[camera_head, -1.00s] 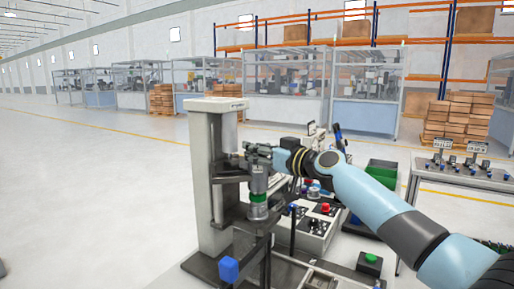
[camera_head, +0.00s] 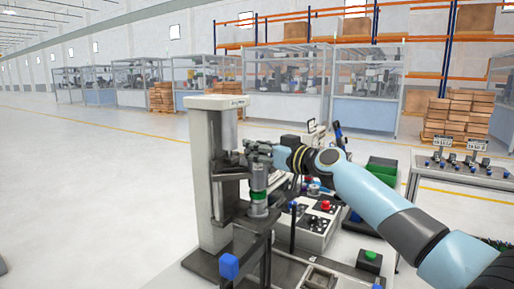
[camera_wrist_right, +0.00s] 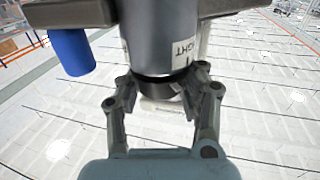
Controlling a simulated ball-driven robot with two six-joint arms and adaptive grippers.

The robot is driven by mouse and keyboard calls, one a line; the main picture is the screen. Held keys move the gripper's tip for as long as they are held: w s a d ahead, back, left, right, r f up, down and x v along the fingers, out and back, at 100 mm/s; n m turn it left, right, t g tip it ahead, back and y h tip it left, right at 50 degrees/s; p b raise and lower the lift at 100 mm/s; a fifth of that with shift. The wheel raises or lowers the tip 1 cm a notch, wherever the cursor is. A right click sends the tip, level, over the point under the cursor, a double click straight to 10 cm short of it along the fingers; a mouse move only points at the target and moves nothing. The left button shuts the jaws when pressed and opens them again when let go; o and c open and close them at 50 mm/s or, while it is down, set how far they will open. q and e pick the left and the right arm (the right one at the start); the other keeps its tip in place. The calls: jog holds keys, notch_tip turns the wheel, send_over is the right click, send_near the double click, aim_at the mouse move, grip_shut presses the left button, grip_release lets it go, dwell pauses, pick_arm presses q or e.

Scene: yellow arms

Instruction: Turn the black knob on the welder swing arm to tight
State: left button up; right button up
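The welder swing arm stands left of centre in the head view, with a grey cylinder (camera_head: 259,179) above a green band on its end. In the right wrist view the grey cylinder (camera_wrist_right: 160,35) fills the top and bears a white label with the letters "GHT" showing. The black knob (camera_wrist_right: 158,88) is at the cylinder's end. My right gripper (camera_wrist_right: 163,90) has a finger on each side of the knob, and both tips appear to touch it. In the head view my right gripper (camera_head: 258,152) is at the cylinder's top and hides the knob. My left gripper is not in view.
A tall grey column (camera_head: 212,180) stands just left of the swing arm. A blue cap (camera_head: 229,267) on a post is in front. A control box with a red button (camera_head: 325,205) and a green button (camera_head: 370,256) are to the right. Open floor lies left.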

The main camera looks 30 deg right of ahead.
jog(key=o, duration=0.4)
jog(key=shift+d, duration=0.15)
jog(key=shift+o, duration=0.2)
jog(key=v, duration=1.2)
jog(key=shift+o, duration=0.2)
